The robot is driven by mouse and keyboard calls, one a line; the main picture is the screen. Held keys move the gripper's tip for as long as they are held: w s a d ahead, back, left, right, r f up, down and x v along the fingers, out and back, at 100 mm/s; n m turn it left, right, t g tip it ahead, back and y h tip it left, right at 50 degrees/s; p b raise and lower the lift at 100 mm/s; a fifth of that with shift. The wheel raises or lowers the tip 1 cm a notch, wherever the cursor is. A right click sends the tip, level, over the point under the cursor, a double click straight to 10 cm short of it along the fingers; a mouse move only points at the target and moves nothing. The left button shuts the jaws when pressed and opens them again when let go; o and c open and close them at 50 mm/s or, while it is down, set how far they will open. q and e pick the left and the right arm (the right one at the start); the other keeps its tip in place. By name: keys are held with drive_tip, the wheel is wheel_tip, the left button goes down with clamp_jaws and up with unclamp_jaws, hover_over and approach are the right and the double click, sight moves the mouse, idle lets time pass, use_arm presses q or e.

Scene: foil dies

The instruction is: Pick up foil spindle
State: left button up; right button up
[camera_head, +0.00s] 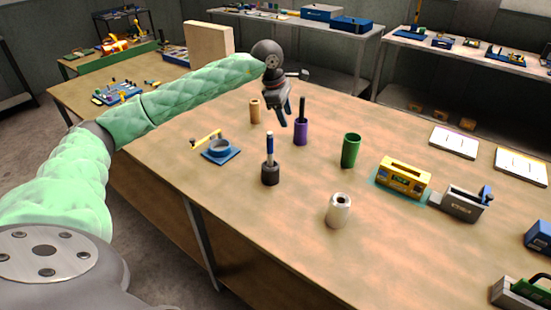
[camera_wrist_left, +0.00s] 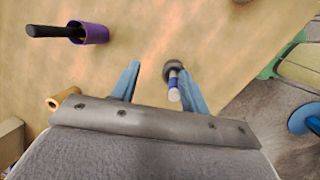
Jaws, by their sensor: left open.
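Several upright cylinders stand on the wooden table; I cannot tell for sure which is the foil spindle. A tan roll (camera_head: 254,111) stands at the back and shows in the left wrist view (camera_wrist_left: 66,97). A dark holder (camera_head: 270,173) bears a blue and white stick (camera_head: 269,147). A purple cup (camera_head: 300,132) holds a black rod (camera_head: 302,108). My left gripper (camera_head: 279,119) is open and empty above the table; in its wrist view the stick (camera_wrist_left: 174,87) appears beside the right finger. My right gripper is out of view.
A green cup (camera_head: 351,151), a yellow box (camera_head: 404,176) and a grey box (camera_head: 462,203) stand to the right. A blue clamp stand (camera_head: 221,151) is at left. The front left of the table is clear. Shelves stand behind.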

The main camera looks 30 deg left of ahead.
sight(269, 132)
use_arm(q)
drive_tip(key=s+a, duration=0.1)
drive_tip(key=s+a+g+y, duration=0.1)
drive_tip(key=s+a+f+m+g, duration=0.1)
drive_tip(key=s+a, duration=0.1)
drive_tip(key=shift+y, duration=0.4)
drive_tip(key=shift+s, duration=0.1)
drive_tip(key=shift+d+f+m, duration=0.15)
drive_tip(key=shift+f+m, duration=0.15)
drive_tip(key=shift+f+p, duration=0.65)
drive_tip(key=shift+f, duration=0.3)
wheel_tip(269, 132, down, 4)
drive_tip(key=p, duration=0.3)
drive_tip(key=shift+d, duration=0.15)
drive_tip(key=shift+f, duration=0.6)
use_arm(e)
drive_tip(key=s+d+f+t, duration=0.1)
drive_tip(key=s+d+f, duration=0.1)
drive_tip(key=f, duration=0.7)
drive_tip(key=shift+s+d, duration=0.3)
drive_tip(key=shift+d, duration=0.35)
use_arm(q)
clamp_jaws()
